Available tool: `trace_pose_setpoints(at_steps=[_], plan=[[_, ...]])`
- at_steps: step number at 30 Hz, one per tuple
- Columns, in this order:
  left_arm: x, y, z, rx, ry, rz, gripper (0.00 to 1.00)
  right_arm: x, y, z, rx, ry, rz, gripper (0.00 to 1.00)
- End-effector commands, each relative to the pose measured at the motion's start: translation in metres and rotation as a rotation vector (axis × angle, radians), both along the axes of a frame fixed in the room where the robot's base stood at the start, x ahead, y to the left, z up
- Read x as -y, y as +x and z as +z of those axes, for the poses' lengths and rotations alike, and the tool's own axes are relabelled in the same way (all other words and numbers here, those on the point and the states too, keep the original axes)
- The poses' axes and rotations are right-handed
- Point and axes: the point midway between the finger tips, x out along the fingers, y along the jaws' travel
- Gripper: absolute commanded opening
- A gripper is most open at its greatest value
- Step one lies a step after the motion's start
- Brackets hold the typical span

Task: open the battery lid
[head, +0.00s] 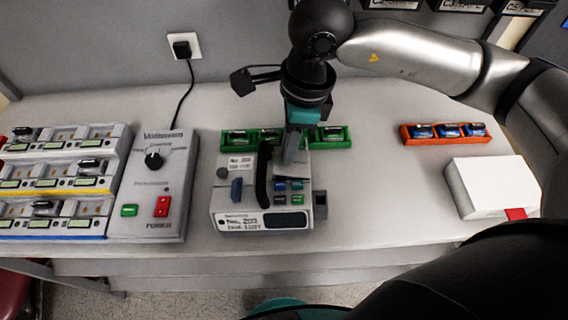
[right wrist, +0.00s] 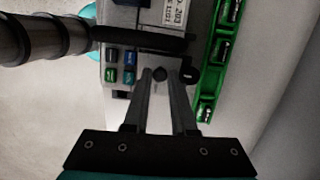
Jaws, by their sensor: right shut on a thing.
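The infusion pump (head: 228,205) stands at the middle of the table, with a label, a curved black handle (head: 264,175) and small coloured buttons. My right gripper (head: 288,160) points down over the pump's back right part. A pale panel (head: 300,164) shows around the fingertips. My left gripper is not in view.
A green battery tray (head: 343,134) lies close behind the pump. A grey tester with a dial (head: 152,190) and a battery charger (head: 62,180) stand left. An orange battery tray (head: 446,139) and a white box (head: 492,187) are right. Table right of the pump is clear.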

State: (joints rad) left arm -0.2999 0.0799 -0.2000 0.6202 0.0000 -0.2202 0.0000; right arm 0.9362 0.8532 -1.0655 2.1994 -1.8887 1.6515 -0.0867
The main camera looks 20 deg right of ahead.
Motion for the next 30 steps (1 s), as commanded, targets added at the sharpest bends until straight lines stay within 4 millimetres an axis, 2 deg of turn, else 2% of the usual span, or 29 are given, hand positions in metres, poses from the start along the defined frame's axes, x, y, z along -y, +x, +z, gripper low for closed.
trace_pose_setpoints(at_steps=[30], plan=[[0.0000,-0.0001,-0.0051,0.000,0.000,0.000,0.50,0.0049,-0.0039,0.0064,0.004,0.008,-0.001,0.00]])
